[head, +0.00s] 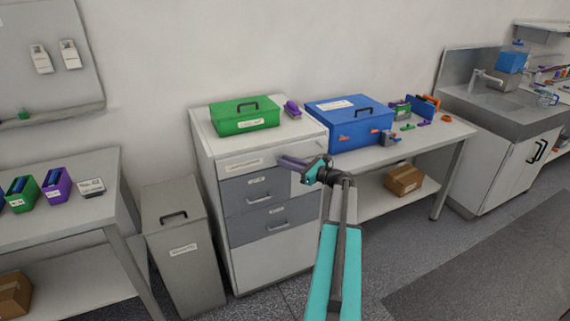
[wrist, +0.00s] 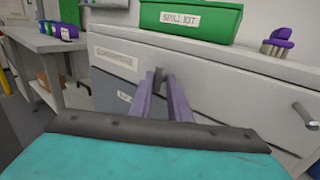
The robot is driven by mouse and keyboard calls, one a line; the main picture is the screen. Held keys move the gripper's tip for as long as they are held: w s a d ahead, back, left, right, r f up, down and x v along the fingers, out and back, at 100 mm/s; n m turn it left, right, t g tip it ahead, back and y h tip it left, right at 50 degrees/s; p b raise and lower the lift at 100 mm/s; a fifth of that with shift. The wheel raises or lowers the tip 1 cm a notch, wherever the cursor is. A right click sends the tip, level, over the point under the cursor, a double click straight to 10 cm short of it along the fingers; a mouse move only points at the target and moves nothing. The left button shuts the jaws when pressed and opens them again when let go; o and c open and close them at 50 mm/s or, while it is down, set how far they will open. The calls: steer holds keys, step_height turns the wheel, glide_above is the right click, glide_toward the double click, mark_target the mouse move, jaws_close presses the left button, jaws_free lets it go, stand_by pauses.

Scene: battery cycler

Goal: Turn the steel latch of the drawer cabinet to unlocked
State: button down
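The white drawer cabinet (head: 262,265) with grey drawers stands left of centre in the head view. Its white front (wrist: 225,90) fills much of the wrist view. My gripper (head: 279,161) is at the upper right of this front. In the wrist view my gripper (wrist: 159,78) shows two purple fingers, apart, with a small grey upright piece (wrist: 158,74) between or just beyond their tips. This may be the steel latch; contact cannot be told. A steel bar-like piece (wrist: 304,115) juts from the front at far right. My gripper hides the latch area in the head view.
A green spill kit box (head: 245,115) and a purple-topped item (head: 292,109) sit on the cabinet. A blue box (head: 350,123) stands to the right on a bench. A grey bin (head: 182,245) stands left of the cabinet. Floor at the lower right is clear.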

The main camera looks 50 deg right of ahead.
steer(key=shift+w+a+n+y, duration=0.1)
steer(key=shift+a+n+y, duration=0.2)
steer(key=shift+a, duration=0.1)
steer(key=shift+r+n+g, duration=0.1)
steer(key=shift+n+g, duration=0.2)
steer(key=n+g+h, duration=0.2)
steer(key=n, duration=0.1)
steer(key=a+n+g+h+b, duration=0.1)
steer(key=n+g+h, duration=0.1)
steer(key=n+h, duration=0.1)
steer(key=r+n+g+h+b, duration=0.1)
steer(key=n+g+h, duration=0.1)
steer(key=n, duration=0.2)
steer(key=shift+w+a+g+h, duration=0.3)
steer(key=shift+g+h, duration=0.1)
steer(key=shift+n, duration=0.3)
stand_by(0.4)
